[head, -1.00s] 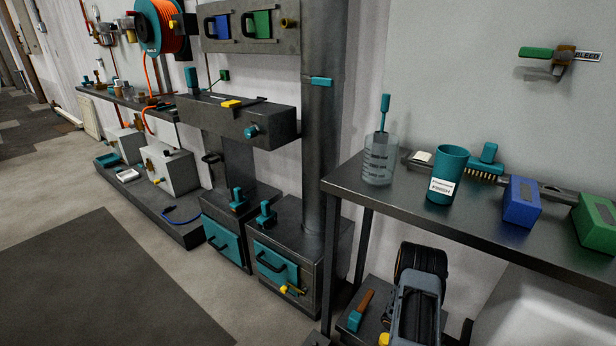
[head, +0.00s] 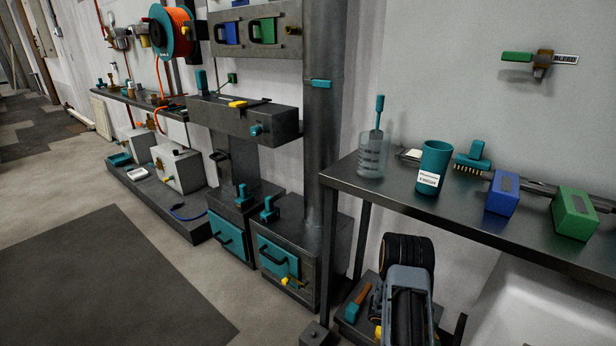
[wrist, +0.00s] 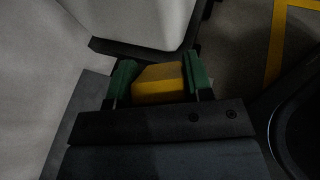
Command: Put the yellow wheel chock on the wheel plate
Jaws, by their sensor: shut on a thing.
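In the wrist view, the yellow wheel chock (wrist: 159,83) sits between the two green fingertips of my gripper (wrist: 160,82), which are shut on it from both sides. I cannot clearly pick out the wheel plate.
A dark bench (head: 350,185) carries a teal cup (head: 434,168), a blue block (head: 502,195) and a green block (head: 574,214). A brown-handled tool (head: 357,302) lies low beside the wheel. Teal-doored boxes (head: 278,255) stand left of the bench. The floor at left is open.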

